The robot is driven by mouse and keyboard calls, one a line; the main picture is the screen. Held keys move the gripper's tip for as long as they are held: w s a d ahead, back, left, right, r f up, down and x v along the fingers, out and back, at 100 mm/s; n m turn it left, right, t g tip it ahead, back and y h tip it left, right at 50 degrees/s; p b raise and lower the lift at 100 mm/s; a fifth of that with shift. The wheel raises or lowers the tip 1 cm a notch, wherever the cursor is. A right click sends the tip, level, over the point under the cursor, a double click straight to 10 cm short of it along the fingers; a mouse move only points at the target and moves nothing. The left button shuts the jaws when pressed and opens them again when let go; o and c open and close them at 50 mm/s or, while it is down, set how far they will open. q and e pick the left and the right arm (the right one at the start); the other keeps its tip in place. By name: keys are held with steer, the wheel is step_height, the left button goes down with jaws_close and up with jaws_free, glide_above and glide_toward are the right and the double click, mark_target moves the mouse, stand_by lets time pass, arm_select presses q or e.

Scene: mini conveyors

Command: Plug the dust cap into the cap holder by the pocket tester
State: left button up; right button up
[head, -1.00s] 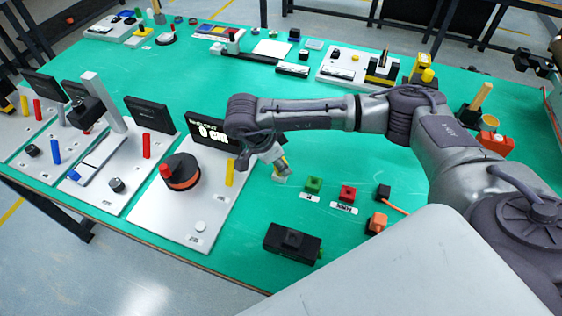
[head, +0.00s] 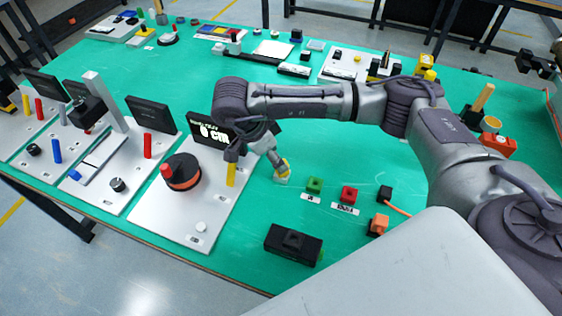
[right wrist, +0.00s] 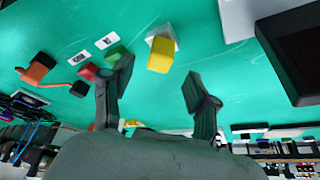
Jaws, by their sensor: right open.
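A yellow block on a pale grey base (head: 283,170), possibly the dust cap, stands on the green table beside my right gripper. In the right wrist view this yellow block (right wrist: 161,52) is ahead of the fingers, apart from them. My right gripper (head: 252,158) is open and empty, its fingers (right wrist: 159,75) spread apart. A black box with a raised square top (head: 293,243), perhaps the pocket tester, lies near the front edge. An orange block (head: 378,224) and a black block (head: 384,193) are joined by an orange cord. Which part is the cap holder is unclear. My left gripper is out of view.
Labelled green (head: 314,184) and red (head: 348,193) blocks stand right of the yellow one. A pale panel with a black-and-orange round knob (head: 182,171), a yellow bar (head: 231,175) and a display (head: 210,132) is at left. Bare table lies behind the green and red blocks.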

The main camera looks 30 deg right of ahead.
steer(key=v, duration=0.7)
stand_by(0.4)
